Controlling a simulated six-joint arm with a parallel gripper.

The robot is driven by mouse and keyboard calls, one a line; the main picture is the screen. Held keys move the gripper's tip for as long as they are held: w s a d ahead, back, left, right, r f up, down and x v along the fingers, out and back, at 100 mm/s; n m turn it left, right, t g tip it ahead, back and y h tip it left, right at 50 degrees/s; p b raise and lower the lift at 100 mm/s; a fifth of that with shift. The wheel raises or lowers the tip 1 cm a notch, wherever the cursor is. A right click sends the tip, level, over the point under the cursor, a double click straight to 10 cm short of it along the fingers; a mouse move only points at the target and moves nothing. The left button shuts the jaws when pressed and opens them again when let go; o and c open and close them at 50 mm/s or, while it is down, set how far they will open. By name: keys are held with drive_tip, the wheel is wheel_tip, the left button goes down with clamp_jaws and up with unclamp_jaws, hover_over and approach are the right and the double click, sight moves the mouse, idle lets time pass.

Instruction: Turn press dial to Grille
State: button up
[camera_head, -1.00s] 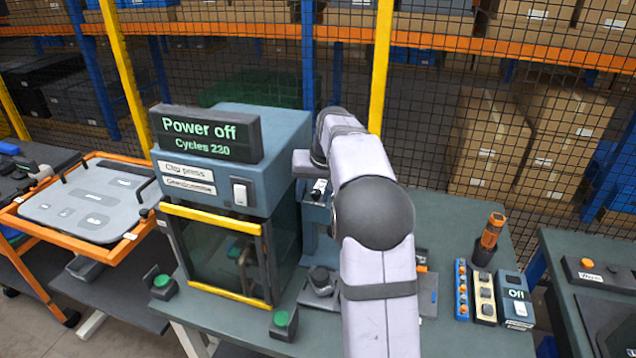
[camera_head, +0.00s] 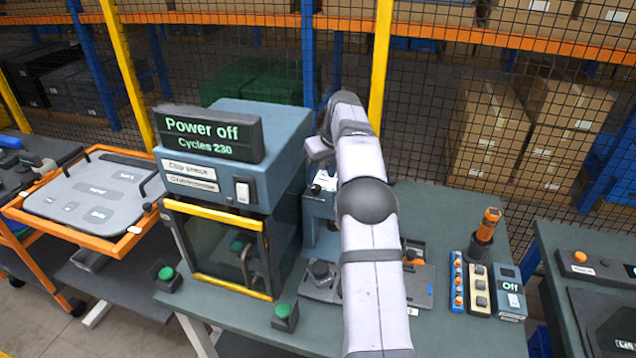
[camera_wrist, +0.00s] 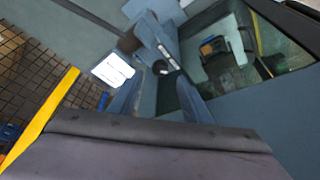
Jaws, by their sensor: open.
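The blue press (camera_head: 285,135) stands on the green bench, its black display (camera_head: 208,133) reading "Power off, Cycles 230". It has two label plates, a white rocker switch (camera_head: 243,190) and a glass front with yellow bars. I cannot make out a dial marked Grille. In the head view, my arm hides the fingers.
Two green buttons (camera_head: 284,312) (camera_head: 166,274) stand before the press. Right of my arm are button strips (camera_head: 480,290), a box reading "Off" (camera_head: 509,296) and an orange-handled tool (camera_head: 488,225). An orange-framed cart (camera_head: 92,200) stands left; a mesh fence runs behind.

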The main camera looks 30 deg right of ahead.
sight(317, 187)
drive_tip(key=shift+p+x, duration=1.25)
drive_tip(key=shift+x, duration=1.75)
drive_tip(key=shift+r, duration=0.1)
drive_tip(key=c, duration=1)
drive_tip(key=shift+c, duration=0.2)
